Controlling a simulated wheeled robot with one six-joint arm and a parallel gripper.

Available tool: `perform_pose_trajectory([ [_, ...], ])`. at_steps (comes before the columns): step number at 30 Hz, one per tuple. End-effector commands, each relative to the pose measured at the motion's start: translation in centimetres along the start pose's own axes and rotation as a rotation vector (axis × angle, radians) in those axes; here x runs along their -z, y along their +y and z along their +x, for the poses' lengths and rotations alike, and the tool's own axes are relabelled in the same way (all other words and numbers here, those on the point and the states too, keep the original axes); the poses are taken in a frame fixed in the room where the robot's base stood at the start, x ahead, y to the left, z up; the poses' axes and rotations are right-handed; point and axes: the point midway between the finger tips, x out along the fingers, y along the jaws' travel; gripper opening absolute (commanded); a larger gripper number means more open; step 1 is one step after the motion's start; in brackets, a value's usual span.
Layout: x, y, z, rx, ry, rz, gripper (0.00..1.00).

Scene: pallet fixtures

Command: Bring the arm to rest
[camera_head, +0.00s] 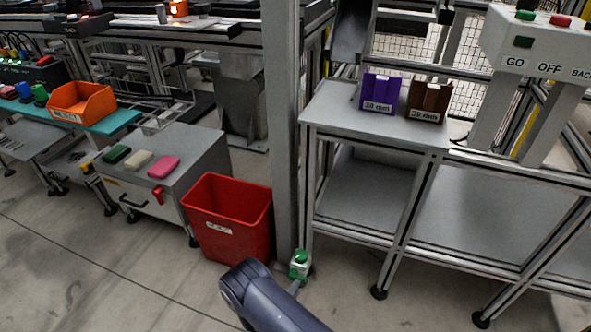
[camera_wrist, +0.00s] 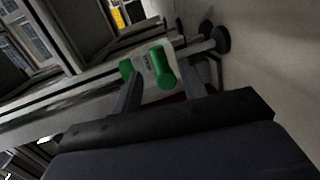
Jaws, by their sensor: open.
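My gripper (camera_wrist: 158,82) is open in the wrist view, with its two fingers spread apart. A small green-and-grey part (camera_wrist: 161,68) with green ends shows at the fingertips, roughly between them; I cannot tell whether they touch it. In the head view the part (camera_head: 299,265) appears upright near the foot of the grey post, just beyond my gripper (camera_head: 294,286). What supports the part is unclear. My arm reaches in from the bottom edge, low in front of the bench.
A red bin (camera_head: 228,222) stands close to the left of the post (camera_head: 284,130). A grey bench (camera_head: 375,118) on the right holds a purple box (camera_head: 378,95) and a brown box (camera_head: 428,100). A control panel (camera_head: 540,45) is at upper right. The floor at lower left is clear.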

Motion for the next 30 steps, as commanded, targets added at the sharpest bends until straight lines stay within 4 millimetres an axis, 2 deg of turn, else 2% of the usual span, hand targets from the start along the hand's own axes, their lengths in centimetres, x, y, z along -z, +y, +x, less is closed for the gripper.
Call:
perform_pose_trajectory([
  [6, -0.1, -0.3, 4.2, -0.001, -0.004, 0.003, 0.41],
  [18, 0.2, 0.9, 3.8, -0.021, -0.04, -0.257, 0.41],
  [30, 0.3, 1.1, 3.7, -0.026, -0.052, -0.33, 0.41],
])
